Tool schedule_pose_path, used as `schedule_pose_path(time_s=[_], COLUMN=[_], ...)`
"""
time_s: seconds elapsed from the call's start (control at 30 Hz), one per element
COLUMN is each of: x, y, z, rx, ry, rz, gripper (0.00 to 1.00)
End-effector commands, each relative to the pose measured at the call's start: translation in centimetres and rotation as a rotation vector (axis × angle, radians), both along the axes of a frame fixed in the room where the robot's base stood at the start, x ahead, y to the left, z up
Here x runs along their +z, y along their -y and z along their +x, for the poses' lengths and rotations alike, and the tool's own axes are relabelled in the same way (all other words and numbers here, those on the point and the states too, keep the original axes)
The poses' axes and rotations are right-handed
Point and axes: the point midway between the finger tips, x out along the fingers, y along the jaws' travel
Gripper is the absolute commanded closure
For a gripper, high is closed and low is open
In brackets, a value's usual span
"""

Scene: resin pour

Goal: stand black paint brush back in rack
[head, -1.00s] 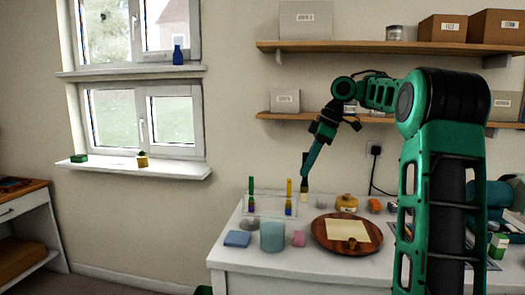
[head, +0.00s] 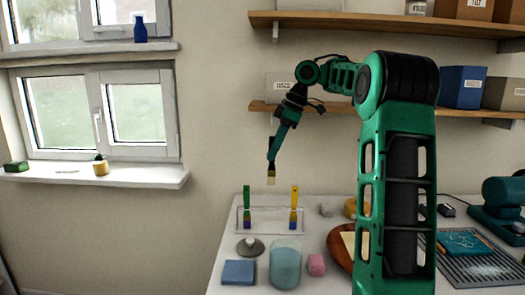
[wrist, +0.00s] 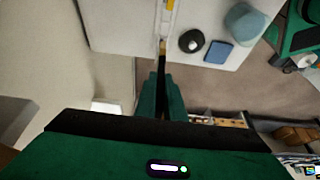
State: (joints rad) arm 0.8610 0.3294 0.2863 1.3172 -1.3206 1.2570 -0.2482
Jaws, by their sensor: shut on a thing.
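My gripper (head: 272,158) is shut on the black paint brush and points down above the worktable. In the head view only the brush's pale bristle end (head: 271,177) shows clearly below the fingers. In the wrist view its black handle (wrist: 161,70) runs out from between the green fingers. The clear rack (head: 268,231) stands on the table below, with a green-handled brush (head: 246,205) upright at its left and a yellow-handled brush (head: 294,207) at its right. In the head picture the held brush hangs above the gap between them, apart from the rack.
In front of the rack are a grey round item (head: 250,248), a blue sponge (head: 239,272), a teal jar (head: 286,264) and a pink block (head: 317,265). A brown round tray (head: 340,243) lies right, partly behind my arm. A shelf (head: 260,107) runs along the wall.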

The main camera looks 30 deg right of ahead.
Motion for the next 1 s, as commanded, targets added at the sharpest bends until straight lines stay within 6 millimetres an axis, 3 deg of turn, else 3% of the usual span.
schedule_pose_path(time_s=[0.57, 1.0], x=[-0.3, -3.3], y=[-1.0, -1.0], z=[0.3, 0.2], rx=[0.012, 0.013], ry=[-0.001, -0.002], rz=[0.001, 0.001], gripper=[1.00, 1.00])
